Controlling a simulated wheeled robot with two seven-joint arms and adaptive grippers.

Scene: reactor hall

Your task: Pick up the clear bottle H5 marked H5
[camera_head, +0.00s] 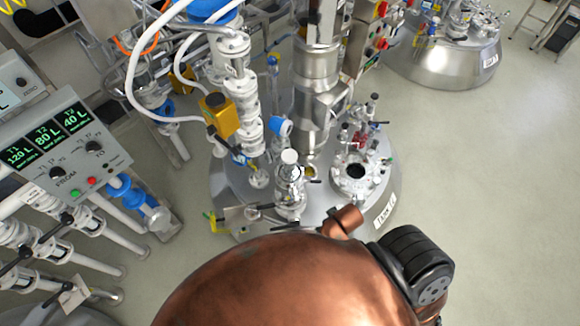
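I cannot make out a clear bottle marked H5 in the head view. A small clear or shiny upright fitting with a white round top (290,157) stands on the lid of the steel tank, but no H5 mark shows on it and I cannot tell what it is. Neither of my grippers is in view. The bottom middle of the view is blocked, so what lies behind there is hidden.
The steel tank (392,190) carries crowded pipes, valves and an open round port (356,171). A control panel (62,150) showing 120 L, 80 L and 40 L stands at left. A second tank (440,65) is at the back right. The floor (500,180) at right is clear.

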